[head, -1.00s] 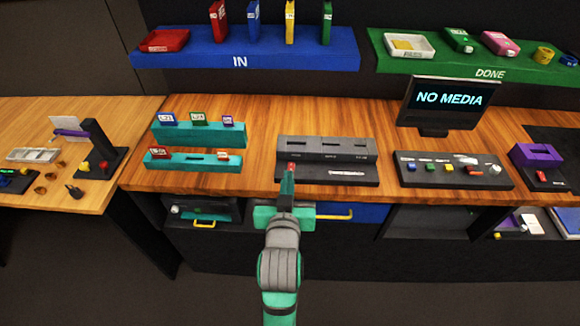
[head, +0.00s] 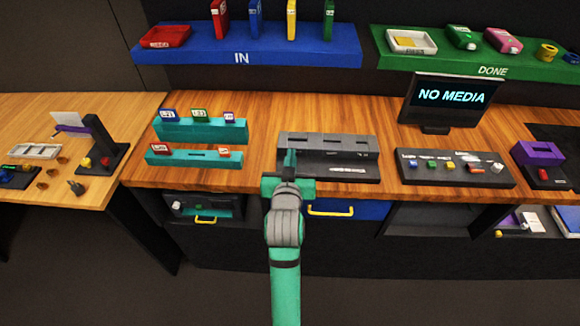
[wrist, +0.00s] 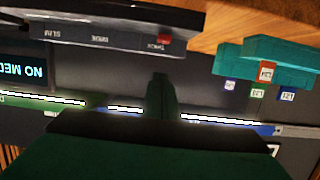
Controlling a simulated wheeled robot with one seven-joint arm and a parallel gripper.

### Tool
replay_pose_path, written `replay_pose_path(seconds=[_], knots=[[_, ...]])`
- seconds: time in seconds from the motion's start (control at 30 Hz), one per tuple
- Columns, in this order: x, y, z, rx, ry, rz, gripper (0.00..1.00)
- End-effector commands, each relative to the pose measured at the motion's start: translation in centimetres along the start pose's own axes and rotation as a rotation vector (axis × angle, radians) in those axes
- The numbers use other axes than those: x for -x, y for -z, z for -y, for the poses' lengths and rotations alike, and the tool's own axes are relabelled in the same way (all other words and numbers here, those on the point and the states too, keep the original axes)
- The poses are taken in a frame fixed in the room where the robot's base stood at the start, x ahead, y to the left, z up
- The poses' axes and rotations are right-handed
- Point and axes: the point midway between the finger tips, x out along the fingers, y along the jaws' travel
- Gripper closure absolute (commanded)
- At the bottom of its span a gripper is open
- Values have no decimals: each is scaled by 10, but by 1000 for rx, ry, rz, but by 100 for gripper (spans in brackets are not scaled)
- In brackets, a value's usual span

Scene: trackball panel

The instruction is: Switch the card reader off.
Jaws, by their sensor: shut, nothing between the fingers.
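The card reader (head: 352,147) is a long dark grey unit with slots along its top and a lower base in front. It stands near the front edge of the wooden bench. In the wrist view the reader (wrist: 80,36) appears upside down, with slot labels and a small red part (wrist: 165,39) at one end. My gripper (head: 291,156) is shut and empty, at the left end of the reader's front. It hides that part of the reader in the head view. In the wrist view the fingertip (wrist: 160,85) shows near the red part; I cannot tell whether they touch.
A monitor (head: 448,96) reads "NO MEDIA". Teal card racks (head: 190,158) stand left of the reader. A dark panel with coloured buttons (head: 415,178) lies to the right. A blue drawer with a yellow handle (head: 331,211) is below the bench edge.

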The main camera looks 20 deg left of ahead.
Motion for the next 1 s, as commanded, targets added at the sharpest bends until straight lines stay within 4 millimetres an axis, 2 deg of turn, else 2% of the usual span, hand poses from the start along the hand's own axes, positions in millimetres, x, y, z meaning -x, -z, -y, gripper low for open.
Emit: replay_pose_path(seconds=[0.1,0.2,0.4,1.0], knots=[[-19,0,0,2,0,0,100],[-21,-16,0,0,0,4,100],[-26,-34,0,0,0,1,100],[-30,-44,0,0,0,0,100]])
